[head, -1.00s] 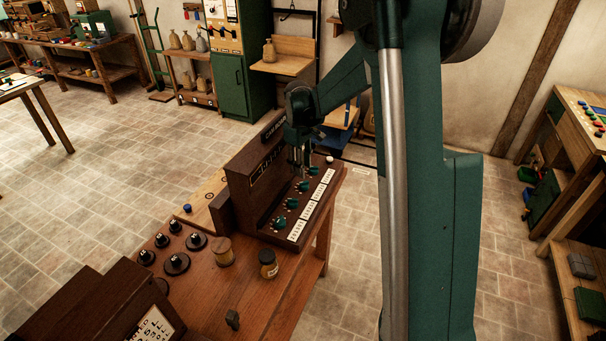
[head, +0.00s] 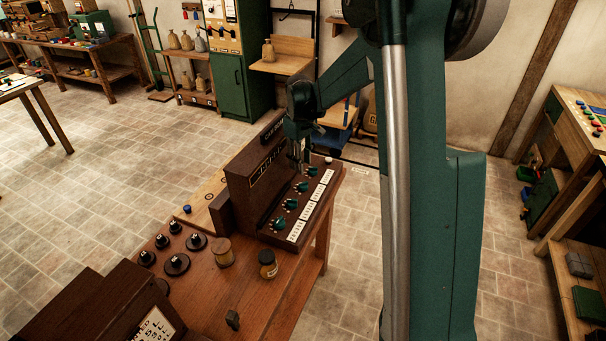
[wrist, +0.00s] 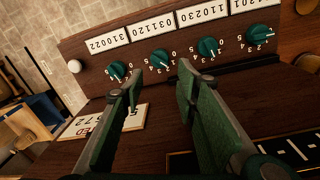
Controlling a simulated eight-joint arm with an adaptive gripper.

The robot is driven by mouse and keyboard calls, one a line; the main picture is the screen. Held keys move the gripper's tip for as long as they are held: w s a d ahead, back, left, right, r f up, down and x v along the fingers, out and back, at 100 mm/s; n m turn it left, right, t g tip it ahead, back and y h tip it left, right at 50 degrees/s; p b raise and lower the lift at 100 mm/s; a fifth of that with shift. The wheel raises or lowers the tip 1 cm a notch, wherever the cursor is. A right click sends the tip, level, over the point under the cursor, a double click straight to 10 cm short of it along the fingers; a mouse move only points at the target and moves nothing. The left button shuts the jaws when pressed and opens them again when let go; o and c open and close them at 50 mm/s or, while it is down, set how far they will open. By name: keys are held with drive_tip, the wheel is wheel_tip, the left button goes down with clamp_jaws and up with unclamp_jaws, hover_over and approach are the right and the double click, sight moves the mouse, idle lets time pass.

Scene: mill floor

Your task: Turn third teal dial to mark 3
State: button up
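A row of teal dials runs along the sloped front of a dark brown panel (head: 262,219). Counting from the near end in the head view, the third teal dial (head: 302,187) lies just below my gripper (head: 299,163). In the wrist view the third dial (wrist: 160,59) shows upside down, under the label 031120. My gripper (wrist: 159,75) is open; its green fingers reach toward that dial from either side of the picture line to it, with nothing between them. The dial looks clear of the fingers. Its white pointer is too small to read against the numbers.
Neighbouring dials (wrist: 117,70) and (wrist: 208,47) sit close on either side. A white knob (head: 328,160) marks the panel's far end. The panel's tall back rises beside my gripper.

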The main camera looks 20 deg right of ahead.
sight(305, 182)
drive_tip(key=f+m+p, duration=0.1)
drive_tip(key=d+m+p, duration=0.1)
drive_tip(key=shift+w+f+y+p, duration=0.25)
drive_tip(key=shift+f+y+p, duration=0.1)
drive_tip(key=shift+y+p, duration=0.05)
drive_tip(key=shift+d+f+m+g+y+p, duration=0.15)
drive_tip(key=shift+f+m+p, duration=0.2)
drive_tip(key=shift+f+m, duration=0.1)
drive_tip(key=shift+d+f+m+g+y+p, duration=0.15)
drive_tip(key=shift+f+m+p, duration=0.15)
drive_tip(key=shift+f+m, duration=0.15)
drive_tip(key=shift+f, duration=0.1)
drive_tip(key=shift+a+f, duration=0.2)
drive_tip(key=shift+f, duration=1.7)
drive_tip(key=shift+a+f, duration=0.15)
drive_tip(key=shift+f, duration=1.7)
drive_tip(key=shift+c, duration=0.5)
drive_tip(key=c, duration=0.5)
